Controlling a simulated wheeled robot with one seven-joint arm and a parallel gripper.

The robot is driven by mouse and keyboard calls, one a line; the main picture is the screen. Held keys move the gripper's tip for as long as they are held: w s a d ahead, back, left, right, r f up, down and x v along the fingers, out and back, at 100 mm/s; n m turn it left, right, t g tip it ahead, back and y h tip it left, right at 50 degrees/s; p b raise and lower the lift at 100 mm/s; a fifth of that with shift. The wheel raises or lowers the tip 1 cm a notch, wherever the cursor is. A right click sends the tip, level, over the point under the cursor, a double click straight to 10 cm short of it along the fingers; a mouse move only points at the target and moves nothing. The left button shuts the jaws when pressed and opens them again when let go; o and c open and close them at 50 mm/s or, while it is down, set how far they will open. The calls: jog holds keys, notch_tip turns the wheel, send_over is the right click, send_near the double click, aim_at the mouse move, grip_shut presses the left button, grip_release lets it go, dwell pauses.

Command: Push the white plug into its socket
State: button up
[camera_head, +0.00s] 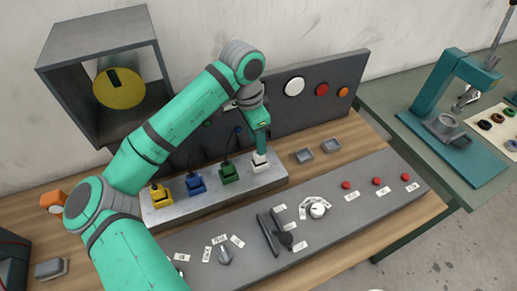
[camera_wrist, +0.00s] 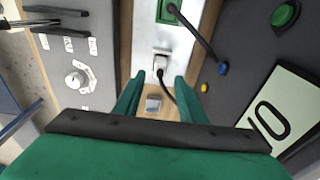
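The white plug (camera_head: 260,161) is at the right end of the pale grey socket strip (camera_head: 215,204), at its own socket place. It also shows in the wrist view (camera_wrist: 160,62), with a dark cable curving off it. I cannot tell how deep it sits in its socket. My gripper (camera_head: 261,148) points down just above the plug. In the wrist view my gripper (camera_wrist: 160,77) has its two teal fingers apart with nothing held between them. The plug appears just beyond the fingertips, roughly centred between them. Contact cannot be told.
Green (camera_head: 229,172), blue (camera_head: 196,185) and yellow (camera_head: 160,195) plugs stand in a row left of the white one. Two small grey trays (camera_head: 304,156) lie to the right. A dark control panel (camera_head: 345,213) lies in front; an upright button board (camera_head: 307,104) stands behind.

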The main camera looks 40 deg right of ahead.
aim_at(255, 154)
jog(key=shift+a+r, duration=0.15)
jog(key=shift+r, duration=1.15)
jog(key=shift+a+r, duration=0.15)
jog(key=shift+r, duration=1.1)
